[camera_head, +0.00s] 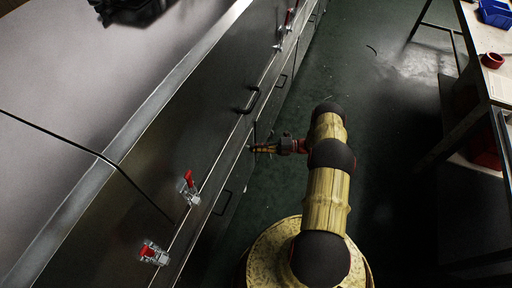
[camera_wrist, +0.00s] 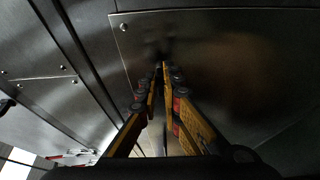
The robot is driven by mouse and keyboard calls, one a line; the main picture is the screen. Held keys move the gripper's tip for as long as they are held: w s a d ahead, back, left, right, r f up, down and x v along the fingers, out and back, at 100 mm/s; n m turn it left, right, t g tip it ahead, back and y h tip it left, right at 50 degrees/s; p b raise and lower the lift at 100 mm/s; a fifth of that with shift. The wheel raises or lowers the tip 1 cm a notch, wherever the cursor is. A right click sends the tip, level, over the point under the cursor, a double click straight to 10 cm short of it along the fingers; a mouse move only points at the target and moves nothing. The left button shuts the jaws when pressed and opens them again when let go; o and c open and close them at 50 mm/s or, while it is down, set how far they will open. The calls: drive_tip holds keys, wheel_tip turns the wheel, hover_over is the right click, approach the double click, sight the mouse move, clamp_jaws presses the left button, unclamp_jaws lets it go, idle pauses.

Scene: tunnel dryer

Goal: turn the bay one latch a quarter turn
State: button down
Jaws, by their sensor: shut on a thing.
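My gripper (camera_head: 251,148) reaches left from my arm to the front of the steel dryer. In the wrist view its yellow fingers (camera_wrist: 160,68) converge and their tips meet close against a steel panel (camera_wrist: 225,50). The fingers are shut on a small part at the panel, taken to be the bay one latch. The tips and a dark shadow hide most of it, so its angle cannot be told. In the head view a thin dark upright piece shows beside the fingertips.
Red-handled clamps (camera_head: 188,184) and (camera_head: 152,253) sit along the dryer's edge, with another (camera_head: 288,18) farther off. A dark bar handle (camera_head: 250,100) stands out near my gripper. A workbench (camera_head: 492,75) with a blue bin (camera_head: 496,12) is at right.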

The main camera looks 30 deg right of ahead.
drive_tip(key=shift+d, duration=0.1)
drive_tip(key=c, duration=2.1)
unclamp_jaws()
drive_tip(key=shift+o, duration=0.6)
drive_tip(key=v, duration=1.2)
